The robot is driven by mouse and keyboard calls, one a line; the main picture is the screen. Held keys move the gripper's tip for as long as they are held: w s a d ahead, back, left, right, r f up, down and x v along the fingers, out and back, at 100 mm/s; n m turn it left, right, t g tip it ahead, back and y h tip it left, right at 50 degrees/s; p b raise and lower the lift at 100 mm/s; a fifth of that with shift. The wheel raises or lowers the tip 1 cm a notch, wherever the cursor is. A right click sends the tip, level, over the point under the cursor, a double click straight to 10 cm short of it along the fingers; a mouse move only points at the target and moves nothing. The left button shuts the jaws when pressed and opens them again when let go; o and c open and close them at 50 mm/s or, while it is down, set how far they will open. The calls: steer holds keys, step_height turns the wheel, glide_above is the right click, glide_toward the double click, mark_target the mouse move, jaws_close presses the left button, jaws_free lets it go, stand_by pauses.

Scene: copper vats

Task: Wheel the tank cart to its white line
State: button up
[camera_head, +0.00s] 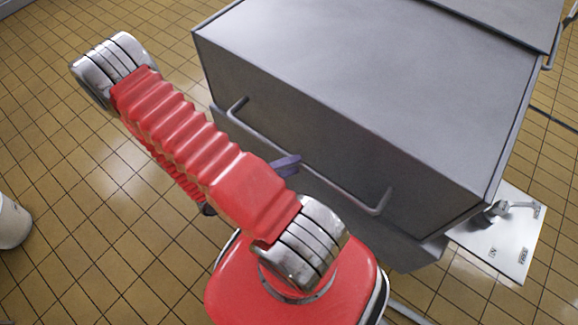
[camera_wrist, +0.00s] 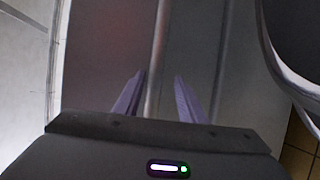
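The tank cart (camera_head: 370,80) appears as a large grey box with a flat top, filling the upper right of the head view. Its bar handle (camera_head: 335,190) runs along the near side. My gripper (camera_head: 287,165) is at this handle, mostly hidden behind my red arm. In the wrist view, the two purple fingers of my gripper (camera_wrist: 158,98) stand apart. The handle bar (camera_wrist: 160,50) passes between them, closer to the left finger, with a clear gap to the right finger. I cannot make out the white line in either view.
A white plate with a metal fitting (camera_head: 500,240) lies right of the cart. A white rounded container (camera_head: 12,222) stands at the left edge. Another grey surface (camera_head: 510,15) adjoins the cart at the top right. The tiled floor (camera_head: 90,200) on the left is clear.

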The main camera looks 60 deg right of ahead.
steer(key=shift+w+a, duration=0.1)
steer(key=v, duration=1.3)
steer(key=shift+w+a, duration=0.15)
steer(key=shift+a, duration=0.1)
steer(key=shift+r, duration=0.2)
steer(key=w+a+r+n+t+y, duration=0.1)
steer(key=a+r+t+y, duration=0.3)
steer(key=r, duration=0.6)
steer(key=w+a+r+n+t+y, duration=0.1)
steer(key=a+r+t+y, duration=0.3)
steer(key=r, duration=0.7)
steer(key=w+a+r+n+t+y, duration=0.2)
steer(key=a+r+t+y, duration=0.2)
steer(key=r, duration=0.7)
steer(key=shift+n+t+y, duration=0.4)
steer(key=shift+t+y, duration=0.2)
steer(key=shift+y, duration=0.5)
